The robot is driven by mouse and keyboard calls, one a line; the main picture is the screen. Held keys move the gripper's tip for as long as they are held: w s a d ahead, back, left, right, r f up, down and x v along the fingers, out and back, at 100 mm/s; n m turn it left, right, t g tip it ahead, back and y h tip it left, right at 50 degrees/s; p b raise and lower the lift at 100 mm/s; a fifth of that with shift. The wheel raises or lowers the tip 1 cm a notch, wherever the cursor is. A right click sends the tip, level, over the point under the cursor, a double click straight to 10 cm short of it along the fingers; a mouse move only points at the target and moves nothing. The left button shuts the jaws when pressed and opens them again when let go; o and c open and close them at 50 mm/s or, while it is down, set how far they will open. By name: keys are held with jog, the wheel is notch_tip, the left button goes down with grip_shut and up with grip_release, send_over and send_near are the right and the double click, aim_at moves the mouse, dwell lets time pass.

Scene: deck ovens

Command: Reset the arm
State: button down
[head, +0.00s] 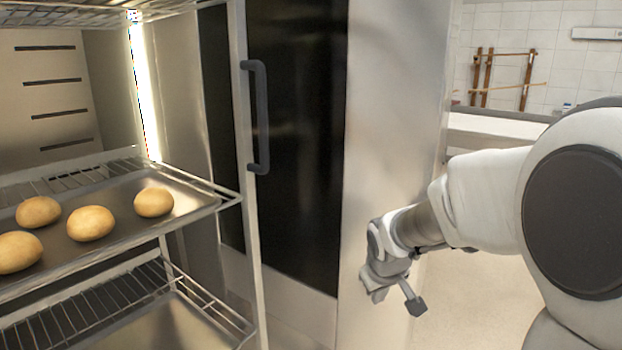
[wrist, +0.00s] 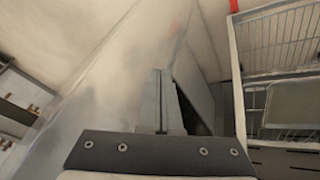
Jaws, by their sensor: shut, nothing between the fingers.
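My gripper (head: 393,298) is at the end of my arm, right of the middle in the head view, in front of the smooth side panel (head: 385,120) of the oven cabinet. It is empty and shut. In the wrist view the two fingers of my gripper (wrist: 163,75) lie together, pointing away from the camera, with nothing between them. I cannot tell the exact gap between the gripper and the panel.
At left, an open oven holds a tray (head: 190,214) with several round buns (head: 91,223) on a wire rack. The glass door (head: 300,130) has a dark handle (head: 259,115). A white counter (head: 495,124) stands back right. Floor (head: 470,310) is clear below my arm.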

jog(key=s+r+m, duration=0.2)
jog(key=s+r, duration=0.3)
jog(key=s, duration=0.8)
jog(key=s+r+m, duration=0.2)
jog(key=s+r, duration=0.2)
jog(key=s, duration=0.8)
notch_tip(320, 180, up, 25)
jog(key=p, duration=2.4)
jog(key=shift+d+y+p, duration=0.2)
jog(key=shift+y+p, duration=0.1)
jog(key=shift+y, duration=0.1)
jog(key=shift+w, duration=0.1)
